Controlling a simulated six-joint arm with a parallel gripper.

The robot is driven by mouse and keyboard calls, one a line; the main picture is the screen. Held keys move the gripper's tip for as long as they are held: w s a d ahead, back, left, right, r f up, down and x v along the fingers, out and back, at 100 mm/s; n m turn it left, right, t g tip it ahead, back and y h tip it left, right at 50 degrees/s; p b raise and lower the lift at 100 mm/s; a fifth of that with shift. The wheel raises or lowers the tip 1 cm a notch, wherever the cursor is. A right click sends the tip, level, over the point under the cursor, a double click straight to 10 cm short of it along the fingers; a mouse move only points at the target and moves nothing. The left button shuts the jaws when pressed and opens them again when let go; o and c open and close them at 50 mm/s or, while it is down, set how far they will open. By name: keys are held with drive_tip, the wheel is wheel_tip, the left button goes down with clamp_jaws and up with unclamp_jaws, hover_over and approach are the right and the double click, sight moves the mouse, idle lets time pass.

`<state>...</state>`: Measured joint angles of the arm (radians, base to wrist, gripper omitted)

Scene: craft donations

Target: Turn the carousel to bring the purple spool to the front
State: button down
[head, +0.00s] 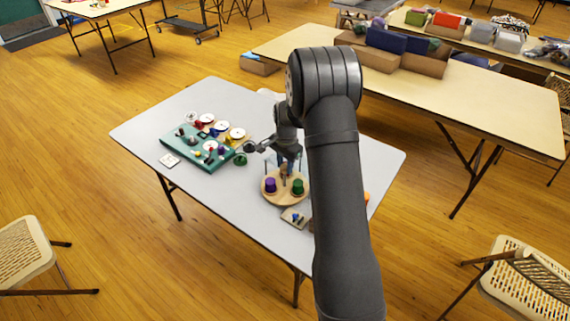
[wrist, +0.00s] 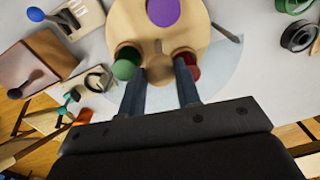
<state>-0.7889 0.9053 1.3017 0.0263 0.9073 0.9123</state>
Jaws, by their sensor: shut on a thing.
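The carousel is a round wooden disc (head: 285,201) on the table; it also shows in the wrist view (wrist: 190,30). The purple spool (head: 270,186) stands on the left of the disc in the head view, and at the top of the wrist view (wrist: 163,11). A green spool (head: 298,187) stands to its right. A red spool (wrist: 188,65) shows only in the wrist view. My gripper (wrist: 159,75) is shut on a wooden knob (wrist: 158,62) on the disc, between the green and red spools. My fingers partly hide those two spools.
A teal board (head: 190,155) with several spools and pegs lies to the left. A small block with a blue piece (head: 294,217) sits close in front of the disc. My arm hides the table's right part.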

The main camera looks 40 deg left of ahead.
drive_tip(key=shift+r+n, duration=0.1)
drive_tip(key=shift+n, duration=2.8)
drive_tip(key=c, duration=1.1)
unclamp_jaws()
drive_tip(key=shift+o, duration=0.2)
wheel_tip(320, 180, up, 17)
drive_tip(key=shift+w+d+r, duration=0.15)
drive_tip(key=shift+d, duration=0.15)
drive_tip(key=f, duration=1.7)
drive_tip(key=shift+a+f, duration=0.25)
drive_tip(key=shift+a, duration=0.05)
